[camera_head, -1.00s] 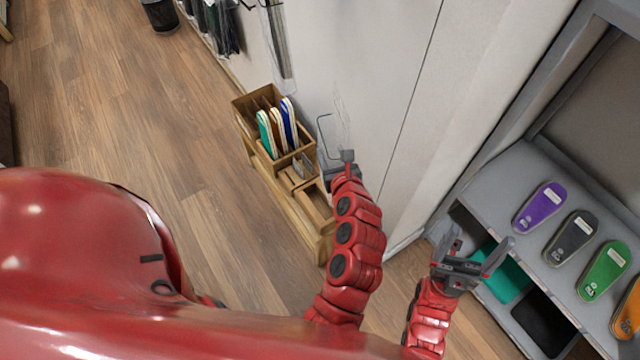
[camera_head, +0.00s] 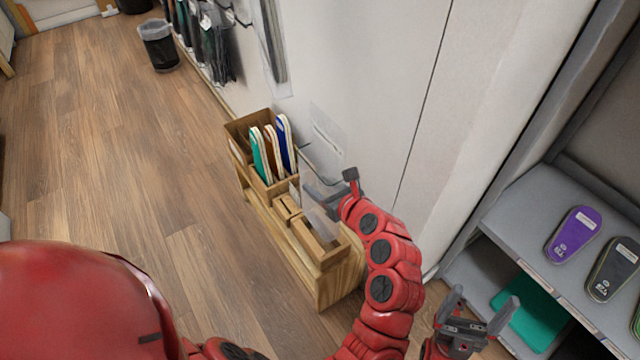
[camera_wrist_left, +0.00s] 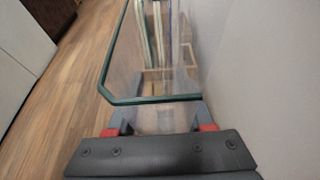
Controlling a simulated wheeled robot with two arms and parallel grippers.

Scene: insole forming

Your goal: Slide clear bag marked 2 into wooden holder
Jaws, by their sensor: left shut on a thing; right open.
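My left gripper (camera_head: 328,192) is shut on a clear bag (camera_head: 316,210), which shows as a faint pale sheet beside the wooden holder. In the left wrist view the bag (camera_wrist_left: 152,99) has a dark green edge and reaches forward from between the fingers. No number on it can be read. The wooden holder (camera_head: 335,278) stands on the floor against the wall, with teal, brown and blue insoles (camera_head: 258,155) upright in its far part. Its near slots look empty. I cannot tell whether the bag touches the holder. My right gripper (camera_head: 482,308) is open and empty near the shelf.
A clear panel (camera_head: 328,128) is on the white wall (camera_head: 385,80) behind the holder. A grey shelf (camera_head: 520,210) at right carries purple and dark insoles (camera_head: 573,234), with a teal piece (camera_head: 528,312) below. A bin (camera_head: 158,45) stands far left. The wooden floor (camera_head: 120,170) is clear.

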